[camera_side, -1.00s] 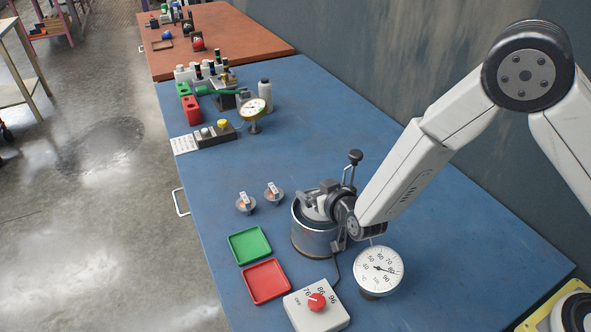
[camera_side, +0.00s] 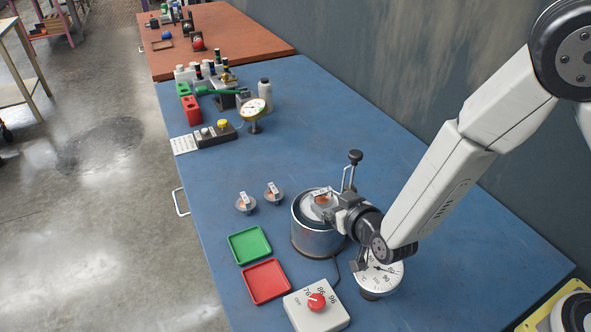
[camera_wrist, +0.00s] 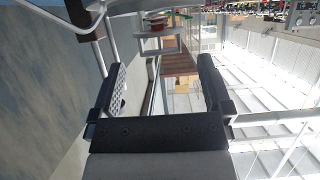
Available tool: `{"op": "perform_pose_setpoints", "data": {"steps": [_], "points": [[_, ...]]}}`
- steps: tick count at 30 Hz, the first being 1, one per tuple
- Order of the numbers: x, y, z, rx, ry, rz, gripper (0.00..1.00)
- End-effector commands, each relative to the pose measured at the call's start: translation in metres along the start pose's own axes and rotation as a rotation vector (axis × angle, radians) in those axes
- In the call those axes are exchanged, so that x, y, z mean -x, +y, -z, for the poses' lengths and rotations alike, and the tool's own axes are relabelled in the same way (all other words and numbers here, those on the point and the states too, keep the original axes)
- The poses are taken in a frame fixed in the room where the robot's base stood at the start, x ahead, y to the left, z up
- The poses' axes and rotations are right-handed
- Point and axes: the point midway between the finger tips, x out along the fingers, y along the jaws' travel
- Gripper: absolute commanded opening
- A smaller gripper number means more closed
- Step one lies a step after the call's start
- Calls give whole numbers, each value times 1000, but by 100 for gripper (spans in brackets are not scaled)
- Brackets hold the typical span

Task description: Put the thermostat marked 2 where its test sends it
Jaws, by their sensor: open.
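A metal pot (camera_side: 316,238) stands on the blue bench in the side view. A thermostat (camera_side: 322,199) with a white tag and a copper-coloured middle shows at the pot's mouth. Two more tagged thermostats, one on the left (camera_side: 245,204) and one on the right (camera_side: 273,193), lie on the bench left of the pot. I cannot read any tag's number. My gripper (camera_side: 333,205) is at the pot's right rim, close to the thermostat there; contact is unclear. The wrist view shows my gripper (camera_wrist: 160,75) open with nothing between its fingers. The green tray (camera_side: 249,244) and red tray (camera_side: 265,281) are empty.
A control box (camera_side: 318,308) has a red knob with its pointer near 76. The dial thermometer (camera_side: 378,282) is partly hidden by my arm. A black-knobbed upright (camera_side: 354,157) rises behind the pot.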

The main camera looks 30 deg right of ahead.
Motion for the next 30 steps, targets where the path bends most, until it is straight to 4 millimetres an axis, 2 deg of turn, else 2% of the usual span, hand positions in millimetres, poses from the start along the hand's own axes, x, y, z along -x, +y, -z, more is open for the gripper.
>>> {"op": "perform_pose_setpoints", "data": {"steps": [20, 26, 30], "points": [[2, 0, 0, -2, -2, 0, 100], [3, 7, 3, -13, -46, 11, 100], [4, 20, 6, -29, -122, 28, 100]]}}
